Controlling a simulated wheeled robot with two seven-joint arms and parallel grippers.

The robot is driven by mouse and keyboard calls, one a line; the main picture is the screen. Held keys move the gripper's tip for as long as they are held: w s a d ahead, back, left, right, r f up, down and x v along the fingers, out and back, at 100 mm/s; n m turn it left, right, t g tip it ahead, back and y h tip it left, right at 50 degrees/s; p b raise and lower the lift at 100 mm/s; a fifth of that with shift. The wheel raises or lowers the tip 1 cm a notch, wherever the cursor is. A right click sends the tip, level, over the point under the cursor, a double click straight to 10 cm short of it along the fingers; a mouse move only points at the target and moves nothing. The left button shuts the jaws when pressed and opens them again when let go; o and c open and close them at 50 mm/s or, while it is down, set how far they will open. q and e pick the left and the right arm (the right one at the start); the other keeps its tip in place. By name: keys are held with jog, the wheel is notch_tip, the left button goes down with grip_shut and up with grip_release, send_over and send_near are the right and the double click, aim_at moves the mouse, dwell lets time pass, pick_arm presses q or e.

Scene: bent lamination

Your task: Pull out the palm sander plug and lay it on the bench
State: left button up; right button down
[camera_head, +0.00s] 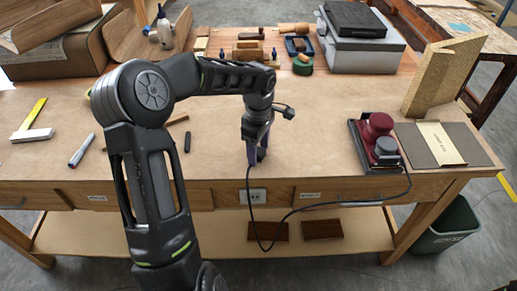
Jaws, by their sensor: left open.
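The palm sander (379,140), dark red with a grey knob, sits on a dark pad at the right of the bench (310,125). Its black cord (300,209) hangs over the front edge in a loop, then rises past the left side of the outlet (257,197) to my left gripper (257,157). That gripper points down at the bench's front edge, above the outlet, and is open. The outlet's face shows with no plug clearly in it. The plug itself cannot be made out; the cord's upper end is by the gripper's fingers. My right gripper is not in view.
A marker (82,150) and a yellow-and-white tool (32,130) lie at the left. A tan sheet (440,143) on a dark board and an upright block (443,75) stand at the right. A grey case (360,50) is behind. Bare bench surrounds the gripper.

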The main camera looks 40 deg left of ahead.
pick_arm(q)
notch_tip(320, 180, up, 8)
jog(key=shift+f+b, duration=0.1)
jog(key=shift+b, duration=0.5)
jog(key=shift+d, duration=0.1)
